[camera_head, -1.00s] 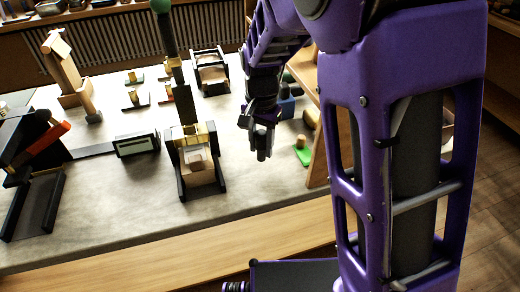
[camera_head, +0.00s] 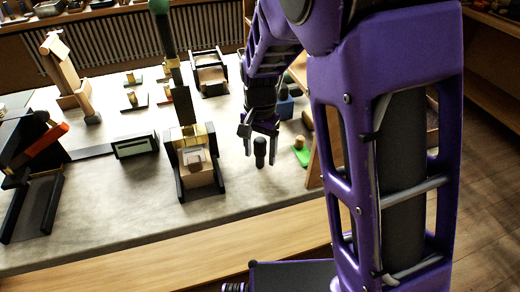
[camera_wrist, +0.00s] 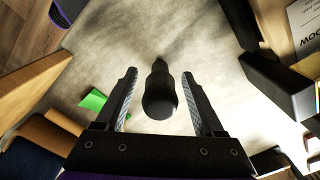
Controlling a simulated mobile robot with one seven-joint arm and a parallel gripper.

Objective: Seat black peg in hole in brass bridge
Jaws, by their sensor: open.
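The black peg (camera_head: 260,153) stands upright on the grey mat, right of the brass bridge. In the wrist view the round-topped peg (camera_wrist: 160,98) is between the fingers, with visible gaps on both sides. My gripper (camera_head: 261,148) is open around the upper part of the peg; its fingers also show in the wrist view (camera_wrist: 158,100). The brass bridge (camera_head: 204,132) spans a black-sided stand to the left of my gripper. Its hole cannot be made out.
A green piece (camera_head: 301,156) lies right of the peg, near a wooden panel. A blue block (camera_head: 285,107) is behind it. A black box (camera_head: 135,146) stands left of the bridge. The mat between the peg and the bridge stand is clear.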

